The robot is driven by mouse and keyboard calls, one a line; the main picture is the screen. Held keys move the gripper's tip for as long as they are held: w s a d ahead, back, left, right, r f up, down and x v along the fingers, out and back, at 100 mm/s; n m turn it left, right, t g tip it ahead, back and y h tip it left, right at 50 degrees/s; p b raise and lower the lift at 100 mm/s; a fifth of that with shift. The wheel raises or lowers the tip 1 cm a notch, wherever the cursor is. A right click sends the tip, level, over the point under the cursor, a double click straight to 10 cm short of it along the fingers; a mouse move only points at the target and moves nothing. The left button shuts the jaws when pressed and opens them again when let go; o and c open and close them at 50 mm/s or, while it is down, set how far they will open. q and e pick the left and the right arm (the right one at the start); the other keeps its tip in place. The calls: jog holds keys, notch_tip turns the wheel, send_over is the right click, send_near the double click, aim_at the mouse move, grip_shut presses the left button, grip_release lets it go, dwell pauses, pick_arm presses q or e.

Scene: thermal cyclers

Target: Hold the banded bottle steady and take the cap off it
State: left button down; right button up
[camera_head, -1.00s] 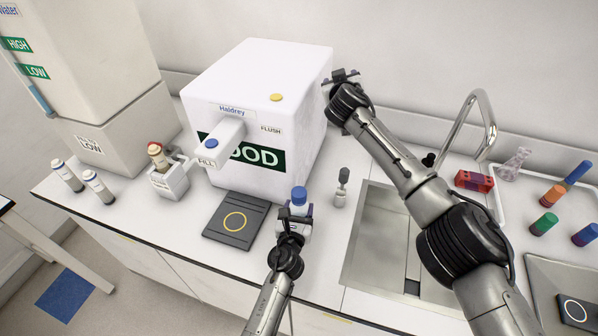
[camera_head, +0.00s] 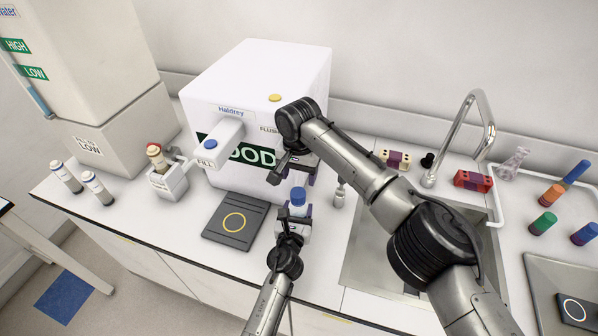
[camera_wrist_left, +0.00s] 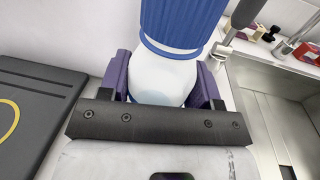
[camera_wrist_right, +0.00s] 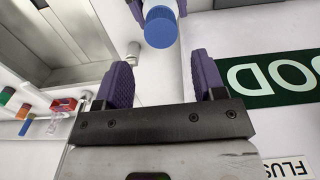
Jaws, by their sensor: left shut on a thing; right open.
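The bottle (camera_head: 299,209) is white with a ribbed blue cap (camera_head: 299,195) on top. It stands upright at the counter's front, beside the dark pad. My left gripper (camera_head: 294,217) is shut on its body below the cap; in the left wrist view the purple fingers flank the white body (camera_wrist_left: 163,80) and the cap (camera_wrist_left: 180,22) rises above them. My right gripper (camera_head: 295,173) is open and empty, above and behind the cap. In the right wrist view, the cap (camera_wrist_right: 160,27) lies beyond the fingertips (camera_wrist_right: 163,68), apart from them.
The white dispenser (camera_head: 262,80) stands close behind, with its spout (camera_head: 222,138) to the left. The dark pad (camera_head: 236,221) lies left of the bottle.

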aim_at(298, 193)
jog(key=shift+a+f, duration=0.1)
jog(key=shift+f, duration=3.75)
jog(key=shift+c, duration=0.2)
jog(key=c, duration=0.9)
jog(key=n, duration=0.4)
jog(key=shift+s+n, duration=0.1)
jog(key=shift+n, duration=0.2)
jog(key=n, duration=0.3)
jog(key=shift+n, duration=0.4)
jog(key=n, duration=0.8)
jog(key=shift+r, duration=0.3)
